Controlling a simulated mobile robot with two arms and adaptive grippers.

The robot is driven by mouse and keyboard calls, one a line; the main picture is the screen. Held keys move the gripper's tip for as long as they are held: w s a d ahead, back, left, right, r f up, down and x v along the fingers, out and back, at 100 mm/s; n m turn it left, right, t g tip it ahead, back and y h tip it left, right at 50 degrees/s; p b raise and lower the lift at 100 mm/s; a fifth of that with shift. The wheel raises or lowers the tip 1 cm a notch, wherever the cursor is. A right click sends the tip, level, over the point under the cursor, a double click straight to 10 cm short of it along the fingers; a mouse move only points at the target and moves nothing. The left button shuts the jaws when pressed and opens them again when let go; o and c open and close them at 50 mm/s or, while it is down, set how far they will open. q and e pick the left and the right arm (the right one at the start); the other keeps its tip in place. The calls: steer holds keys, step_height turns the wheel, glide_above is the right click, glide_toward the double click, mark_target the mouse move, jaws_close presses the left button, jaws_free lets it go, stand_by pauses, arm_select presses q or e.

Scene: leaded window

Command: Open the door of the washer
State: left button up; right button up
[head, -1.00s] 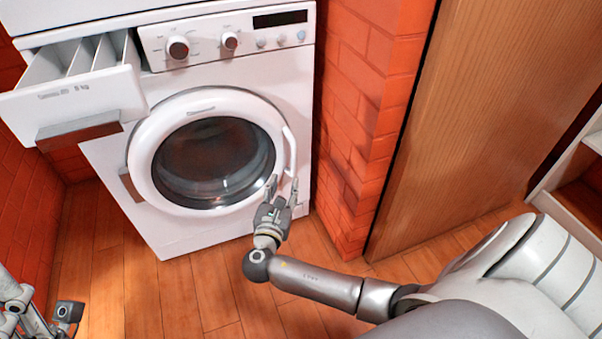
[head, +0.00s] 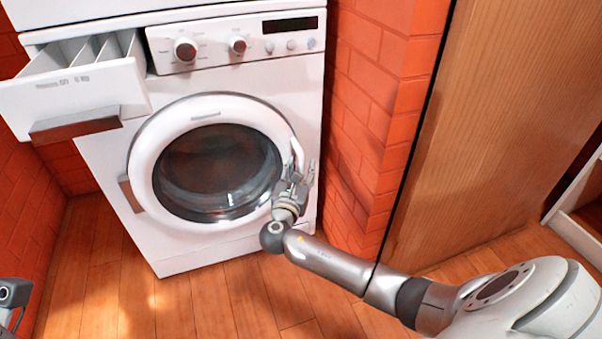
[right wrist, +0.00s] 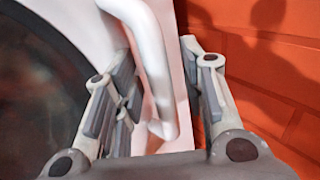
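The washer (head: 100,165) is white and stands against brick walls. Its round door (head: 143,165) with dark glass looks shut. The white door handle (head: 296,152) is a curved bar on the door's right edge. My right gripper (head: 300,168) is at the handle's lower part. In the right wrist view the handle (right wrist: 158,70) runs between the two spread fingers of the right gripper (right wrist: 157,65), with a visible gap to the right finger. Contact with the left finger is unclear. Only a small part of my left gripper (head: 12,292) shows at the lower left edge; its fingers are hidden.
The detergent drawer (head: 75,100) is pulled out at the washer's upper left. A brick pillar (head: 375,130) stands close on the right, beside a wooden panel (head: 490,130). The wooden floor (head: 210,300) before the washer is clear.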

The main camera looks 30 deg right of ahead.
steer(key=shift+c, duration=0.2)
jaws_close()
steer(key=shift+s, duration=0.1)
